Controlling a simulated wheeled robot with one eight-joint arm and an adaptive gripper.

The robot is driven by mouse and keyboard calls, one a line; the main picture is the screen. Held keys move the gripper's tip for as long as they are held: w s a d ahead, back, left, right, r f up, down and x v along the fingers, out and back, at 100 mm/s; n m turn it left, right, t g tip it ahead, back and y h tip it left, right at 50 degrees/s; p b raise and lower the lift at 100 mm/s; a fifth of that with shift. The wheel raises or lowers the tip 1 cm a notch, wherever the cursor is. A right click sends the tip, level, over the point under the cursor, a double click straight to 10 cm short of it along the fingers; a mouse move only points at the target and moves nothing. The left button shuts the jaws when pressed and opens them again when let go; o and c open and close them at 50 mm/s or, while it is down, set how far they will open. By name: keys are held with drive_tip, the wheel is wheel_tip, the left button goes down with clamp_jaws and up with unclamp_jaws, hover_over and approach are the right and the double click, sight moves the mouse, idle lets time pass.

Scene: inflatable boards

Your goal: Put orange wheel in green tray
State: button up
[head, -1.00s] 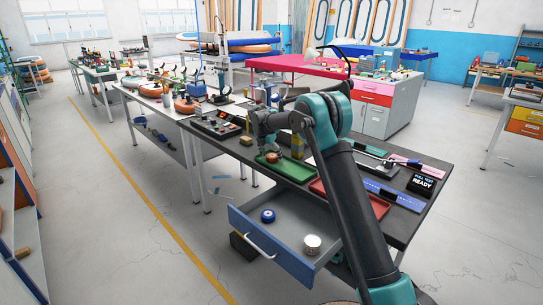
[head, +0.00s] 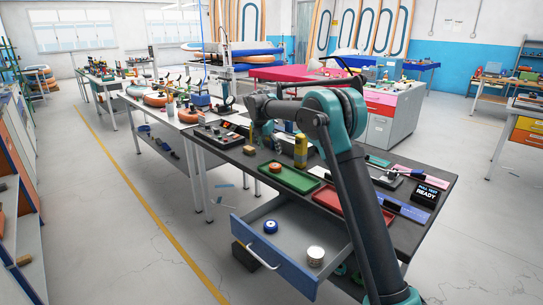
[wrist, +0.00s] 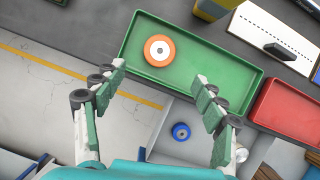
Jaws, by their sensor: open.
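The orange wheel (head: 275,168), with a pale hub, lies flat in the green tray (head: 306,188) near its left end. In the wrist view the orange wheel (wrist: 159,50) rests on the floor of the green tray (wrist: 235,97), close to its left side. My gripper (wrist: 160,75) is open and empty, its fingers spread wide apart. It is above the tray and apart from the wheel.
A red tray (head: 328,197) lies right of the green one. An open drawer below holds a blue wheel (head: 270,227) and a white-topped round item (head: 315,253). A yellow bottle (head: 300,150) stands behind the green tray. A small tan block (head: 249,150) is at the left edge.

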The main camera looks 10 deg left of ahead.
drive_tip(key=s+d+f+m+y, duration=0.1)
drive_tip(key=s+d+m, duration=0.8)
drive_tip(key=d, duration=0.4)
drive_tip(key=s+d+f+m, duration=0.1)
drive_tip(key=s+d+m, duration=0.6)
drive_tip(key=s+d, duration=0.55)
drive_tip(key=s+d+f+m, duration=0.3)
drive_tip(key=s+f+m, duration=0.1)
drive_tip(key=s, duration=0.4)
drive_tip(key=s+d+f+m, duration=0.3)
drive_tip(key=s+m, duration=0.2)
drive_tip(key=s, duration=0.4)
drive_tip(key=s+d+f+m+y, duration=0.1)
drive_tip(key=s+d+f+m, duration=0.3)
drive_tip(key=s, duration=0.5)
drive_tip(key=shift+s+f+m, duration=0.15)
drive_tip(key=shift+f+m, duration=0.15)
drive_tip(key=shift+m, duration=0.5)
